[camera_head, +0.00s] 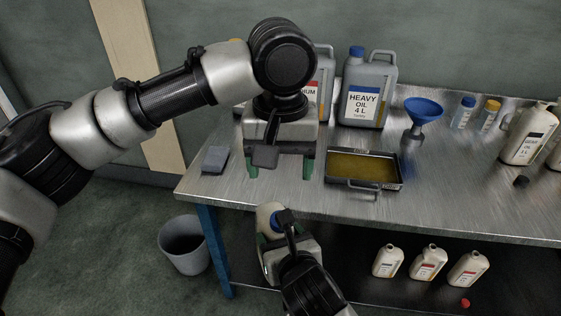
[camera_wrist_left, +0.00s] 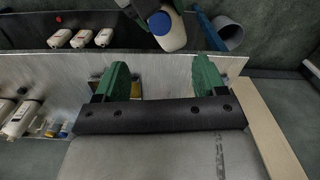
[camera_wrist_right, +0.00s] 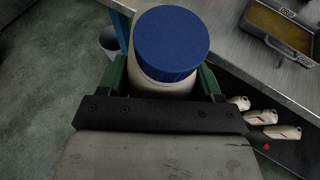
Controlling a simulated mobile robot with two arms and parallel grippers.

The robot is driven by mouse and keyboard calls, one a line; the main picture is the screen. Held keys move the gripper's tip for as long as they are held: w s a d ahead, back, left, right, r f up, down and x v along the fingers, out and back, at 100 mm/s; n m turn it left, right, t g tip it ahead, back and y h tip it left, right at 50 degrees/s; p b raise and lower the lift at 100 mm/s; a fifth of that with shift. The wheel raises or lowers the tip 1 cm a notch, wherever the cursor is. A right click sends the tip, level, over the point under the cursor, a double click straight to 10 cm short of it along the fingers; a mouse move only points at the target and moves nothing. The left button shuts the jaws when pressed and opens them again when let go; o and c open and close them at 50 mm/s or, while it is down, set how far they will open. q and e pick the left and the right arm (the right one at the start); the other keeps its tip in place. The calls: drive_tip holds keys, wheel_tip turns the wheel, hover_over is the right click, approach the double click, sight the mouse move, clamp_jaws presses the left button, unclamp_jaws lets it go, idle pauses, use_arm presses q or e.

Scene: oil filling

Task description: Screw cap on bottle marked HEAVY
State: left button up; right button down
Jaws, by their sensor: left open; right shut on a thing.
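My right gripper (camera_head: 272,240) is shut on a cream bottle (camera_head: 266,212) in front of the table's edge. A blue cap (camera_wrist_right: 172,42) sits on top of this bottle in the right wrist view. The bottle's label is hidden, and I cannot tell how tightly the cap sits. My left gripper (camera_head: 280,168) is open and empty above the left part of the tabletop, fingers pointing down. In the left wrist view, the held bottle (camera_wrist_left: 173,40) and its blue cap (camera_wrist_left: 160,22) lie beyond the open fingers.
On the table (camera_head: 450,200) stand a grey HEAVY OIL jug (camera_head: 366,98), a blue funnel (camera_head: 424,110), an oil tray (camera_head: 363,184), a grey block (camera_head: 215,159) and a white bottle (camera_head: 528,137). Small white bottles (camera_head: 428,262) and a red cap (camera_head: 465,303) are lower. A bin (camera_head: 183,246) stands left.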

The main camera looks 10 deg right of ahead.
use_arm(q)
drive_tip(key=shift+f, duration=0.1)
wheel_tip(320, 180, down, 12)
drive_tip(key=shift+r, duration=0.1)
idle(0.4)
drive_tip(key=c, duration=1.2)
drive_tip(key=o, duration=1.1)
drive_tip(key=shift+c, duration=0.2)
drive_tip(key=shift+s+r, duration=0.15)
drive_tip(key=shift+r, duration=1)
drive_tip(key=shift+s+r, duration=0.1)
drive_tip(key=shift+r, duration=1.05)
drive_tip(key=o, duration=0.5)
